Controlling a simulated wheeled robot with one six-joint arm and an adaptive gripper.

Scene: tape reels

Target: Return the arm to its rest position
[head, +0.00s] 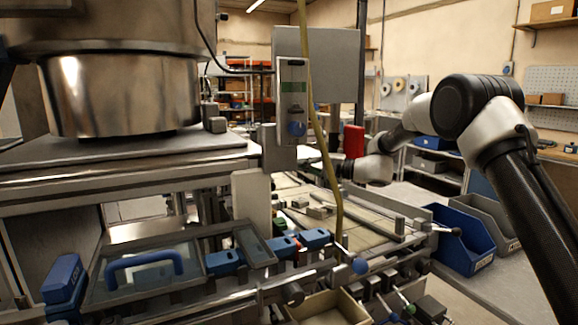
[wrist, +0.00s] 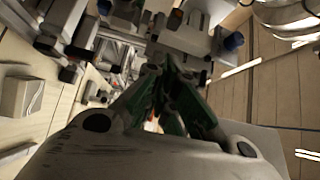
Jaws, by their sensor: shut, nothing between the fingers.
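My gripper (wrist: 170,68) is shut and empty in the wrist view, its green-padded fingers meeting at the tips above the white gripper body. In the head view my arm (head: 480,110) comes in from the right, bent at a black elbow, with its white wrist (head: 372,168) reaching left over the machine bench. The fingers are too small and dark there to make out, close to the yellow hose (head: 325,150). A red block-shaped part (head: 353,141) shows just above the wrist.
A large metal drum (head: 120,95) and a control panel (head: 292,100) stand left of my wrist. Tape reels (head: 399,85) hang on the back wall. Clamps and rails crowd the bench.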

